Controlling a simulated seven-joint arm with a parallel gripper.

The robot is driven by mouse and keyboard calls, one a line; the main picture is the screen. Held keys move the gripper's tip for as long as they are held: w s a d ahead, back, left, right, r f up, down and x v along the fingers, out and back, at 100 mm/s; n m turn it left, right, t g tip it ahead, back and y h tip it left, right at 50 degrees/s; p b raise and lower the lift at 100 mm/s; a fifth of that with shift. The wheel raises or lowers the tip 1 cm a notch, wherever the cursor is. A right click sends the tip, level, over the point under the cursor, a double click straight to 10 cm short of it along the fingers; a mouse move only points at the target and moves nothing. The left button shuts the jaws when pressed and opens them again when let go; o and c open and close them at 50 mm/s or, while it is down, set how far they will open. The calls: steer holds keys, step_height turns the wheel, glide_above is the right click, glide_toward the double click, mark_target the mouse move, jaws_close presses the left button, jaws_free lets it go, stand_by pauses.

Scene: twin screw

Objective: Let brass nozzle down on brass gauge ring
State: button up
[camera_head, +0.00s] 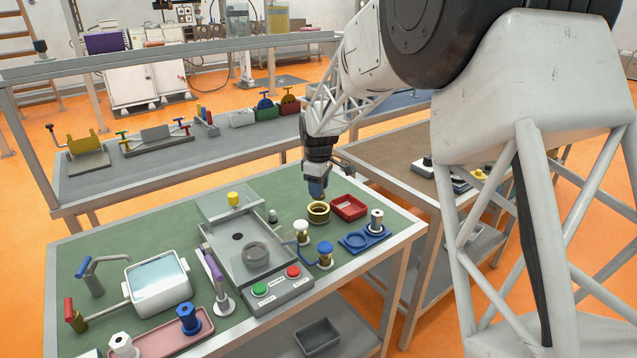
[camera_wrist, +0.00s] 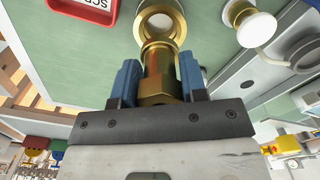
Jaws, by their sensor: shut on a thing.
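My gripper (camera_wrist: 159,68) has its blue fingers shut on the brass nozzle (camera_wrist: 158,88), one finger on each side of its hex part. The brass gauge ring (camera_wrist: 144,13) lies beyond the nozzle's far end in the wrist view, and the nozzle overlaps its near edge there. In the head view the gauge ring (camera_head: 318,213) stands on the green bench top, with my gripper (camera_head: 316,190) just above it. The nozzle is hidden behind the fingers in the head view. I cannot tell whether nozzle and ring touch.
A red tray (camera_head: 349,207) is close to the right of the ring, and a blue holder (camera_head: 356,242) is in front of it. A white-knobbed brass fitting (camera_head: 302,230) and a blue-knobbed one (camera_head: 325,252) stand nearby. A grey unit with buttons (camera_head: 278,290) is to the left.

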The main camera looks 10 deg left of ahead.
steer(key=shift+f, duration=1.35)
steer(key=shift+f, duration=1)
stand_by(1.8)
steer(key=o, duration=1.1)
steer(key=shift+o, duration=0.5)
steer(key=o, duration=0.5)
steer(key=shift+r, duration=3.5)
steer(key=shift+d, duration=0.1)
